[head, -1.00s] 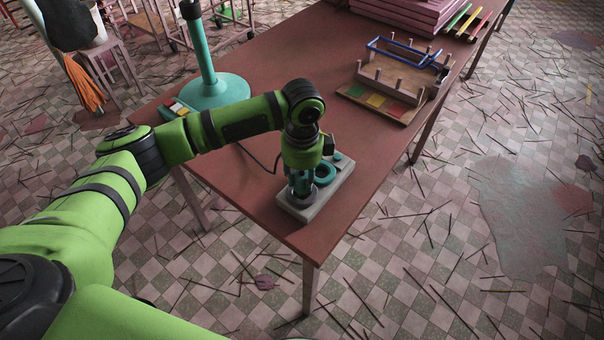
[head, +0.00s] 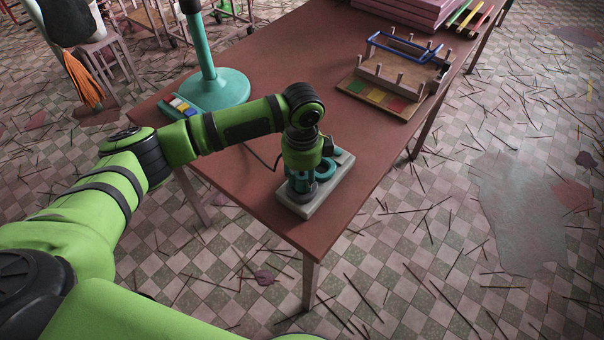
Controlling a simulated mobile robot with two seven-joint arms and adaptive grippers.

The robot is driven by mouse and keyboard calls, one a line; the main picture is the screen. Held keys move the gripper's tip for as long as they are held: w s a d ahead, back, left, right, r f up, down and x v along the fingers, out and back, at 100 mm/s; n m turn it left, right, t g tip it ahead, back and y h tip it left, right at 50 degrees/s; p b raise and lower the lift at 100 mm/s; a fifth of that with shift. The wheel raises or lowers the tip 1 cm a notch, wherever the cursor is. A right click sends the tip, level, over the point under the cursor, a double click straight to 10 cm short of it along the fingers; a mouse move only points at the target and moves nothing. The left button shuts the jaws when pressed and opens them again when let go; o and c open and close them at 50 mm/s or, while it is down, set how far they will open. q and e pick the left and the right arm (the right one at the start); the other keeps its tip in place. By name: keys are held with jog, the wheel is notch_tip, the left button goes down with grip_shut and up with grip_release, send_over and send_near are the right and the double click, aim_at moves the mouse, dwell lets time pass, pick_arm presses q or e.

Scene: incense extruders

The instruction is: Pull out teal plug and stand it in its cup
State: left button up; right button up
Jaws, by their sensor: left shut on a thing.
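A pale grey block (head: 318,204) sits near the front corner of the table and carries teal fittings. A teal ring (head: 324,171) on it shows just right of my gripper. My left gripper (head: 301,190) points down over the left part of the block. It is shut on a teal piece, most likely the teal plug, largely hidden by the fingers and wrist. I cannot tell whether the plug is still seated in the block. I cannot make out which fitting is its cup. My right gripper is not in view.
A teal stand with a round base (head: 225,92) is at the table's left, beside a small tray of coloured pieces (head: 182,106). A wooden rack with a blue handle (head: 399,76) stands at the right. The brown tabletop (head: 262,66) between them is clear.

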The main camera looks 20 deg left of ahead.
aim_at(302, 174)
pick_arm(q)
jog(key=shift+f, duration=0.1)
jog(key=o, duration=1.2)
notch_tip(302, 174, up, 12)
